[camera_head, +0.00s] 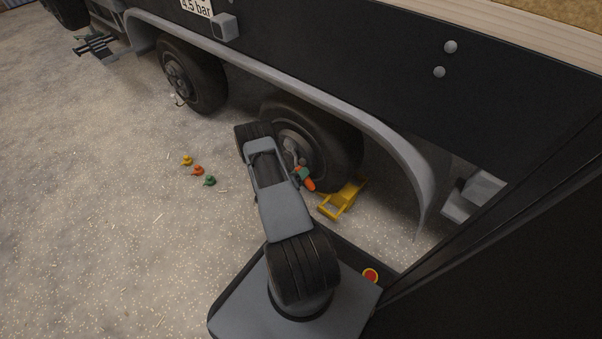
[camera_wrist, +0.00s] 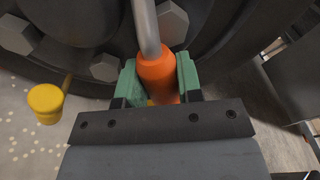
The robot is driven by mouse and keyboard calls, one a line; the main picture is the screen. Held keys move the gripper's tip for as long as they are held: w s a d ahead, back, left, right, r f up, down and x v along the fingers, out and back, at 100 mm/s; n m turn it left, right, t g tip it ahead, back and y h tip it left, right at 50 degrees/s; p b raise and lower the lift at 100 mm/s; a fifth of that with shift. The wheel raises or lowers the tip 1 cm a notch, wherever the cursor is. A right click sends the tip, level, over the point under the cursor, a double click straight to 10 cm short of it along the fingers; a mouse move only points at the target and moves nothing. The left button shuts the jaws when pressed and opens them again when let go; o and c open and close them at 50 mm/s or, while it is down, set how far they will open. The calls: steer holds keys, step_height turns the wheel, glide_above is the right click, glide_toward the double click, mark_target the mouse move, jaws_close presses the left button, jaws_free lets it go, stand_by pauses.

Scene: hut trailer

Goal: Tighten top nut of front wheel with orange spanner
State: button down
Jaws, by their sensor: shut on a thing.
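My gripper (camera_wrist: 157,82) is shut on the orange handle of the spanner (camera_wrist: 157,70), with one green finger on each side. The spanner's grey shaft runs up past the top edge of the wrist view, so its head is hidden there. Several hex nuts show on the wheel around it, one (camera_wrist: 172,23) just right of the shaft and another (camera_wrist: 104,67) to its left. In the head view, the nearer wheel (camera_head: 345,145) is partly covered by my arm. The orange handle (camera_head: 308,184) shows by my gripper (camera_head: 301,174) in front of that wheel. I cannot tell whether the spanner's head sits on a nut.
Yellow (camera_head: 187,160), orange (camera_head: 197,170) and green (camera_head: 209,180) small objects lie on open gravel to the left. A second wheel (camera_head: 194,75) is further back. The grey fender (camera_head: 385,130) arches overhead.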

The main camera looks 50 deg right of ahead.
steer(key=shift+s+r+n, duration=0.15)
steer(key=shift+r+n, duration=0.1)
steer(key=shift+n, duration=0.05)
steer(key=shift+a, duration=0.15)
steer(key=a+p, duration=0.1)
steer(key=a, duration=0.7)
steer(key=shift+w, duration=0.25)
steer(key=shift+a, duration=0.1)
